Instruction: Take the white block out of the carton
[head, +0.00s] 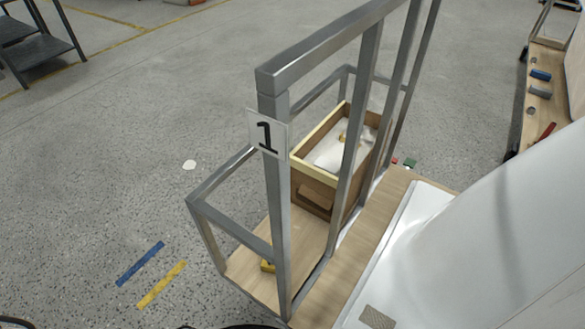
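The carton (312,191) is an open-topped brown box with a pale yellowish rim. It stands on a wooden shelf behind the upright metal bars of a grey frame. A white shape (331,155) lies inside it and may be the white block; its outline is partly hidden by a bar and the carton's walls. A small brownish piece shows near it, too small to make out. My gripper is not in view.
The grey metal frame (275,180) with a "1" sign (268,136) stands close around the carton. A large white shell (480,240) fills the right. A small yellow item (267,266) lies on the shelf. Open floor (110,190) is at left.

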